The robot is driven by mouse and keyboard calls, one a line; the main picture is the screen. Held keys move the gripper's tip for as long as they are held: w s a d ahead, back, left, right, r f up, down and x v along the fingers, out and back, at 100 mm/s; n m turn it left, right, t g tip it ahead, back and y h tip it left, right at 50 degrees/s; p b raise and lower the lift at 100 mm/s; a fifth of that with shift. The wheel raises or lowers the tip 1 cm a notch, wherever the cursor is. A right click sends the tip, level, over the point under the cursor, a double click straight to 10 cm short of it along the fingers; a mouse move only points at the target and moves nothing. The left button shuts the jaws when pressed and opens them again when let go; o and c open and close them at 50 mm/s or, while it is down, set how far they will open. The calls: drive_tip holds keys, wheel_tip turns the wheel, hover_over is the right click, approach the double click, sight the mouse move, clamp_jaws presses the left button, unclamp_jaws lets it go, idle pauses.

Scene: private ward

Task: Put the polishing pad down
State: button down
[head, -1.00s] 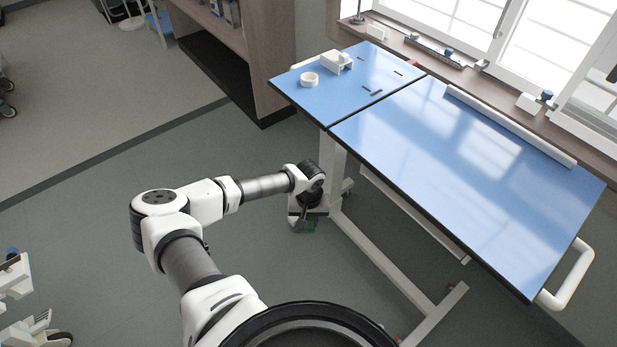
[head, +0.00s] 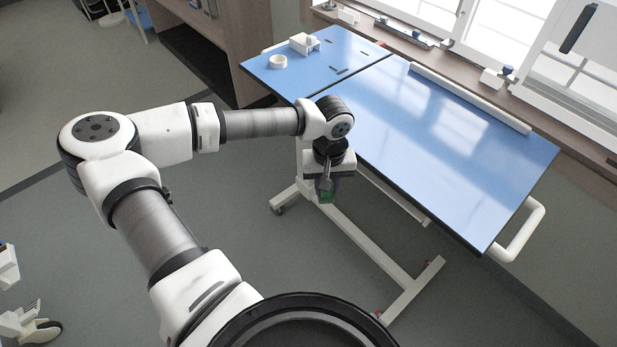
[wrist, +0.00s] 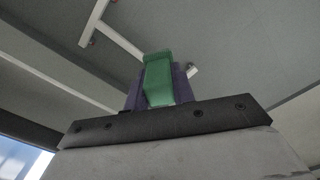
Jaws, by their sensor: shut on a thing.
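The polishing pad looks like a small green block. It is held in my gripper (head: 326,192), which is shut on it, and the pad (head: 327,197) shows at the fingertips in the head view. In the wrist view the green pad (wrist: 158,80) stands between the dark purplish fingers (wrist: 157,98). My gripper points down beside the near edge of the blue-topped overbed table (head: 440,150), over the floor and clear of the tabletop. The underside of the pad is hidden.
A white ring (head: 278,62) and a white holder (head: 304,43) stand on the table's left section, near small dark slots. The large right section is bare, with a white rail (head: 470,97) along its back. A white handle (head: 520,232) sticks out at right. A windowsill lies behind.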

drive_tip(key=s+d+r, duration=0.2)
drive_tip(key=d+r, duration=0.1)
drive_tip(key=r, duration=0.8)
drive_tip(key=s+d+r, duration=0.3)
drive_tip(key=d+r, duration=0.1)
drive_tip(key=r, duration=0.6)
drive_tip(key=s+d+r, duration=0.2)
drive_tip(key=d+r, duration=0.1)
drive_tip(key=r, duration=0.8)
drive_tip(key=shift+s+d+r+n, duration=0.25)
drive_tip(key=shift+s+r+n, duration=0.05)
drive_tip(key=shift+s+n, duration=0.1)
drive_tip(key=shift+d, duration=0.15)
